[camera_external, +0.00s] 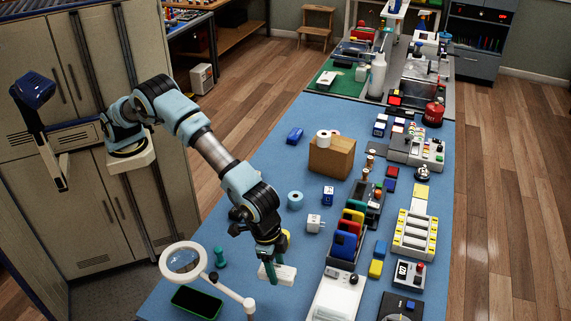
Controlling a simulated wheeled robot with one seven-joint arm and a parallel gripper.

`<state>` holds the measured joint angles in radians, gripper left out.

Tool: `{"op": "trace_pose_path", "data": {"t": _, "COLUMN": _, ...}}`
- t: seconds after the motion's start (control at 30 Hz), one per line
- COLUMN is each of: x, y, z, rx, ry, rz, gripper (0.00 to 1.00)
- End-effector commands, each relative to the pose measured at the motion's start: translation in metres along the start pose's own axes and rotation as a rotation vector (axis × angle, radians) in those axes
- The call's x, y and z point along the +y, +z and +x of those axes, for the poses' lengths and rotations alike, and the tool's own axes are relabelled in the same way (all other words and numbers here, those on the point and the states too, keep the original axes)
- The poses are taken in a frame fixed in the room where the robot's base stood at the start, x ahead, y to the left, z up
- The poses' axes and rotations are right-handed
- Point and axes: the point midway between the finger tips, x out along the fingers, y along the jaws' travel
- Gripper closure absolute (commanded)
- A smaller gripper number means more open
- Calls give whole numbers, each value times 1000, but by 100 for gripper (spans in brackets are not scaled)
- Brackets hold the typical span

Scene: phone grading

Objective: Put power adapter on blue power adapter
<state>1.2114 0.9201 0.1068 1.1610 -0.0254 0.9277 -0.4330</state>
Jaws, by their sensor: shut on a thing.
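My gripper (271,272) points down over the near left part of the blue table, with its green fingers at a pale white block (286,274). It is shut on this block; the fingers hide part of it, and I cannot tell whether it touches the table. A white power adapter (314,223) with small prong-like marks stands on the table, right of and beyond my gripper. A blue and white cube (328,196), which looks like the blue power adapter, stands just behind the white one, apart from it.
A magnifier lamp (183,261) and a green-edged phone (197,302) are left of my gripper. A rack of coloured phones (346,238) and a white device (336,296) stand to the right.

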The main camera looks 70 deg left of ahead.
Motion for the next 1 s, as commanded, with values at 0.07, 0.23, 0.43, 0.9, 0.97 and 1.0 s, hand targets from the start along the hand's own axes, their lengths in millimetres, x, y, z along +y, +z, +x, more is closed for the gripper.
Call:
{"op": "trace_pose_path", "data": {"t": 0.07, "x": 0, "y": 0, "z": -2, "rx": 1, "ry": 0, "rz": 0, "gripper": 100}}
{"op": "trace_pose_path", "data": {"t": 0.23, "x": 0, "y": -3, "z": -18, "rx": 3, "ry": 1, "rz": 0, "gripper": 100}}
{"op": "trace_pose_path", "data": {"t": 0.43, "x": 0, "y": -10, "z": -61, "rx": 5, "ry": 2, "rz": 0, "gripper": 100}}
{"op": "trace_pose_path", "data": {"t": 0.9, "x": -71, "y": -37, "z": -79, "rx": 0, "ry": -15, "rz": -98, "gripper": 100}}
{"op": "trace_pose_path", "data": {"t": 0.97, "x": -91, "y": -42, "z": -78, "rx": 0, "ry": -19, "rz": -125, "gripper": 100}}
{"op": "trace_pose_path", "data": {"t": 1.0, "x": -105, "y": -46, "z": -78, "rx": 0, "ry": -22, "rz": -144, "gripper": 100}}
